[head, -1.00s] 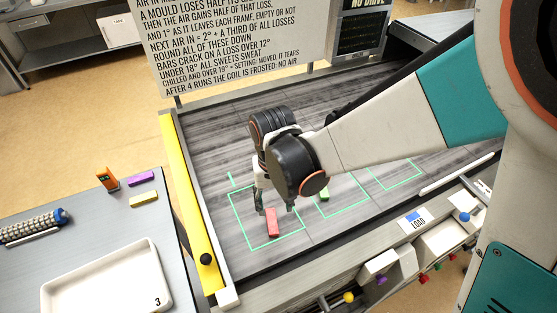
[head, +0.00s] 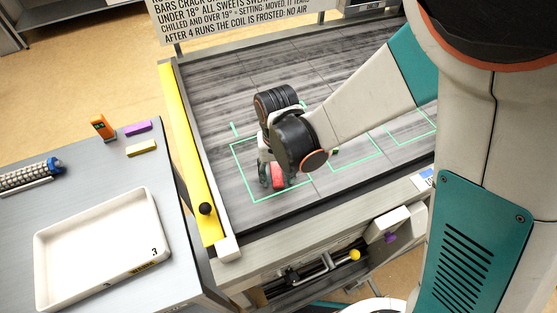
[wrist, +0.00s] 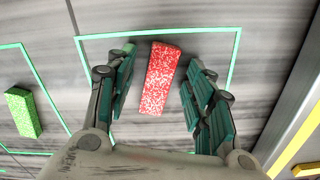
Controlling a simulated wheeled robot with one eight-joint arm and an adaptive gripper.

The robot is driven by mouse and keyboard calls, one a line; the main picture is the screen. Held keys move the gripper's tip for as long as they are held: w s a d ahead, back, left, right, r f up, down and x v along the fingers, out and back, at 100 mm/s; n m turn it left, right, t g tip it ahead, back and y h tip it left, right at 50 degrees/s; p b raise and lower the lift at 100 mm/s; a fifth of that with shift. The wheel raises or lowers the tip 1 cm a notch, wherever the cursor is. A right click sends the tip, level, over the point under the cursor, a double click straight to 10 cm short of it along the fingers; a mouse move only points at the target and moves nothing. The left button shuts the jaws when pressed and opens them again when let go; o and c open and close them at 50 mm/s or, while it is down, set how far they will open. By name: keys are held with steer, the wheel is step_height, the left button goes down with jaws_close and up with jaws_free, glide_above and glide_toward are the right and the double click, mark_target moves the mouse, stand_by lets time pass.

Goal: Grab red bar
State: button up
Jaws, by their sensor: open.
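The red bar (wrist: 160,78) lies on the grey belt inside a green outlined rectangle. In the wrist view it sits between my gripper's two open fingers (wrist: 160,90), with a gap on each side and its far end reaching past the fingertips. In the head view the red bar (head: 278,175) is partly covered by my gripper (head: 276,184), which is down around it near the belt. My gripper is open and holds nothing.
A green bar (wrist: 22,112) lies in the neighbouring outline. A yellow rail (head: 190,150) edges the belt at left. The side table holds a white tray (head: 100,215), a purple bar (head: 138,128), a yellow bar (head: 141,148) and an orange device (head: 103,127).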

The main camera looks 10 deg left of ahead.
steer(key=c, duration=1.1)
steer(key=shift+c, duration=0.2)
steer(key=shift+r, duration=0.1)
